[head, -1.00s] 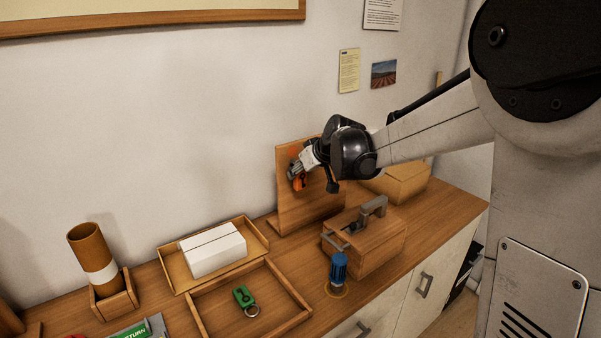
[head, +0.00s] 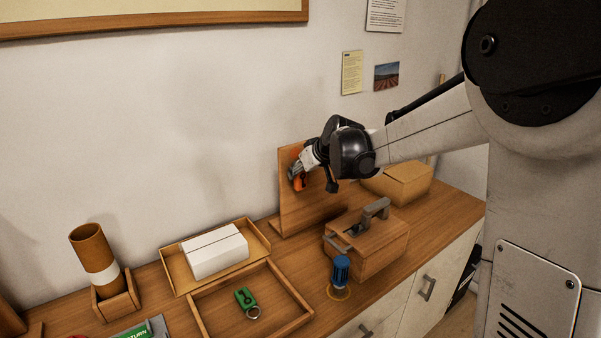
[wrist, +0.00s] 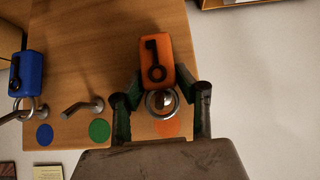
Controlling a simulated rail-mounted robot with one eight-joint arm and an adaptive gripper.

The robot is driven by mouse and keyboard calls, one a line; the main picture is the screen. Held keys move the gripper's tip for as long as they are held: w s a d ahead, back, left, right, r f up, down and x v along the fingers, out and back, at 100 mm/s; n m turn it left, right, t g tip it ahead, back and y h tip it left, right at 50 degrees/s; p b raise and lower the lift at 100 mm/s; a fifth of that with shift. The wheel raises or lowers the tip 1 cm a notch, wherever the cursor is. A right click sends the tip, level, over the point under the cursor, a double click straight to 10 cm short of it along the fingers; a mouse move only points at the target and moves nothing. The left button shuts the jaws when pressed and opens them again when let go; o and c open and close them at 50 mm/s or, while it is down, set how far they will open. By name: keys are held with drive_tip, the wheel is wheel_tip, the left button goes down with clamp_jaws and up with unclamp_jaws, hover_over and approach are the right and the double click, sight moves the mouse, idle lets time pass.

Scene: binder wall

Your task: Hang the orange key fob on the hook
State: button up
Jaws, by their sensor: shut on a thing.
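The orange key fob (wrist: 168,62) bears a dark key mark and has a metal ring (wrist: 161,103). My gripper (wrist: 161,98) is shut on it, with a finger on each side at the ring end. In the head view the fob (head: 299,184) is at my gripper (head: 296,176), in front of the upright wooden board (head: 290,215). In the wrist view the ring lies over the board near an orange dot (wrist: 167,128). Something shows inside the ring, but I cannot tell whether it is the hook's tip or whether the ring is around it.
A bare metal hook (wrist: 82,108) stands beside the ring, near a green dot (wrist: 99,130). A blue fob (wrist: 28,73) hangs further left. Below are a wooden box with a handle (head: 367,245), a blue-handled item (head: 341,270) and a tray (head: 205,312) with a green fob (head: 245,299).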

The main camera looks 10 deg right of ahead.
drive_tip(key=o, duration=1.2)
drive_tip(key=v, duration=1.2)
drive_tip(key=s+f+m+h, duration=0.1)
drive_tip(key=s+f, duration=0.1)
drive_tip(key=s, duration=0.9)
drive_tip(key=s+f+m+h, duration=0.1)
drive_tip(key=s+f+m, duration=0.1)
drive_tip(key=s, duration=0.9)
drive_tip(key=s+a+f+m+g+h, duration=0.1)
drive_tip(key=s+f, duration=0.3)
drive_tip(key=s, duration=0.7)
drive_tip(key=shift+f, duration=0.15)
